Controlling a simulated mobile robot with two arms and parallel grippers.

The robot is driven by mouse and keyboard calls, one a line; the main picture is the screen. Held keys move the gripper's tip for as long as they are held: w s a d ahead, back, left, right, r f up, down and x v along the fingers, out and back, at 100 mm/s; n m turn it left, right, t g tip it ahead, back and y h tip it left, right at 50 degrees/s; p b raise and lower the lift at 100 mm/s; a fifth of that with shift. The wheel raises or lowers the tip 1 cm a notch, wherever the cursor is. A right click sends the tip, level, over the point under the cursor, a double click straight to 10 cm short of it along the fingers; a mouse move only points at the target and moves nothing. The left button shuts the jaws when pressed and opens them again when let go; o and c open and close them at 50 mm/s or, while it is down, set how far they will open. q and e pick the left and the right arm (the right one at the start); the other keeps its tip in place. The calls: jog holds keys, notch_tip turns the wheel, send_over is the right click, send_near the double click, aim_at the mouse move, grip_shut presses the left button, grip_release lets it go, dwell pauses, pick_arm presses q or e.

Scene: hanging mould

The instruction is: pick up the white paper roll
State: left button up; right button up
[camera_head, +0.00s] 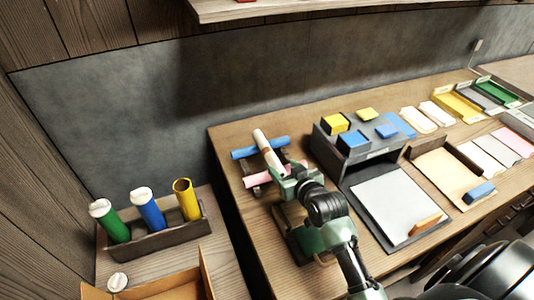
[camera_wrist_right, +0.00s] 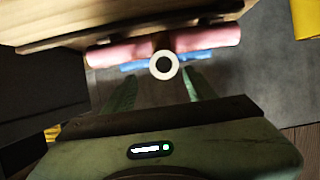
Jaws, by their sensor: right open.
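The white paper roll (camera_head: 261,140) has a brown band near its middle and lies slanted across a blue roll (camera_head: 245,152) and a pink roll (camera_head: 256,180). In the right wrist view the white roll shows end-on as a white ring (camera_wrist_right: 163,54), with the pink roll (camera_wrist_right: 120,52) and blue roll (camera_wrist_right: 133,67) behind it. My right gripper (camera_head: 285,178) is open at the near end of the white roll. In the wrist view its green fingers (camera_wrist_right: 161,80) stand on either side just below the ring; contact cannot be told. My left gripper is out of view.
A dark rack (camera_head: 163,236) with green, blue and yellow tubes stands at left. A grey organizer (camera_head: 323,146) with coloured blocks and a paper tray (camera_head: 394,204) stand right of my arm. Further trays line the desk at right. A shelf (camera_head: 270,9) hangs above.

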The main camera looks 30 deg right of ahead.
aim_at(277, 164)
jog(key=x, duration=0.4)
jog(key=p+x, duration=0.1)
jog(key=x, duration=0.1)
jog(key=shift+w+a+r, duration=0.25)
jog(key=shift+a, duration=0.15)
grip_shut()
